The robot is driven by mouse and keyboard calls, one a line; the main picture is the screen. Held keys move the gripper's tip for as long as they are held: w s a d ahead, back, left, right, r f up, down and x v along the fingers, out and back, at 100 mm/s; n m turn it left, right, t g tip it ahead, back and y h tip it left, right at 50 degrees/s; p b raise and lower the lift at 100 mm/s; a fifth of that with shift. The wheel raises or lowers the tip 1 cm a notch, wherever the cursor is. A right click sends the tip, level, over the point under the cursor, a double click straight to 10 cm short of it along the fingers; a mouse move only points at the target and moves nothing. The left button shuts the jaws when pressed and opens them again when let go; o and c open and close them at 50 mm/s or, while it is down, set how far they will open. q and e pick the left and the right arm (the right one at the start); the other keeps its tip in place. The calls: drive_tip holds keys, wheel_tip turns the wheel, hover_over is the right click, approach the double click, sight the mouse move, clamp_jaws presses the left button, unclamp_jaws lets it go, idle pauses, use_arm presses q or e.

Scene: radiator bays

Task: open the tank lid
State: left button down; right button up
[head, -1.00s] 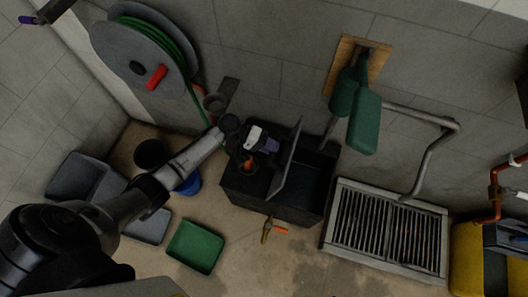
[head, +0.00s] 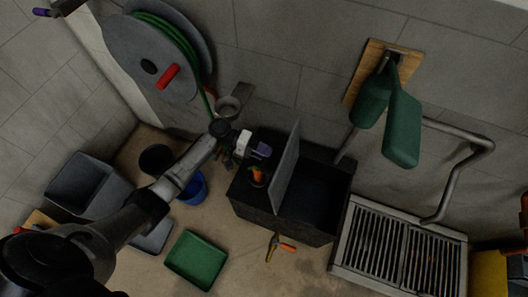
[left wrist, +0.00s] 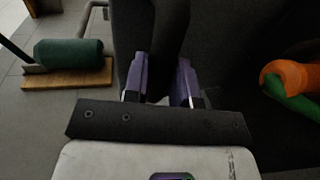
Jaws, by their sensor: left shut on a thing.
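The dark tank (head: 275,216) stands by the wall in the middle of the head view. Its grey lid (head: 285,168) stands up on edge, steeply tilted, and the dark inside shows to its right. My left gripper (head: 262,151) is at the left side of the lid, near its wall end. In the left wrist view the purple fingers (left wrist: 160,82) are shut around a dark narrow part of the lid; the exact grip is partly hidden. My right gripper is not in view.
An orange and green object (head: 258,174) sits on the tank's left part, close to my gripper. A green tray (head: 196,260), a blue bucket (head: 194,188) and orange-handled pliers (head: 280,246) are on the floor. A hose reel (head: 150,65) and green padded bracket (head: 402,130) are on the wall.

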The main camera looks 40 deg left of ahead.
use_arm(q)
drive_tip(key=shift+s+f, duration=0.1)
drive_tip(key=shift+f, duration=0.2)
drive_tip(key=c, duration=1.4)
unclamp_jaws()
drive_tip(key=o, duration=0.5)
drive_tip(key=shift+d, duration=0.15)
drive_tip(key=shift+c, duration=0.2)
drive_tip(key=shift+r, duration=0.1)
drive_tip(key=p+v, duration=0.1)
drive_tip(key=v, duration=1.3)
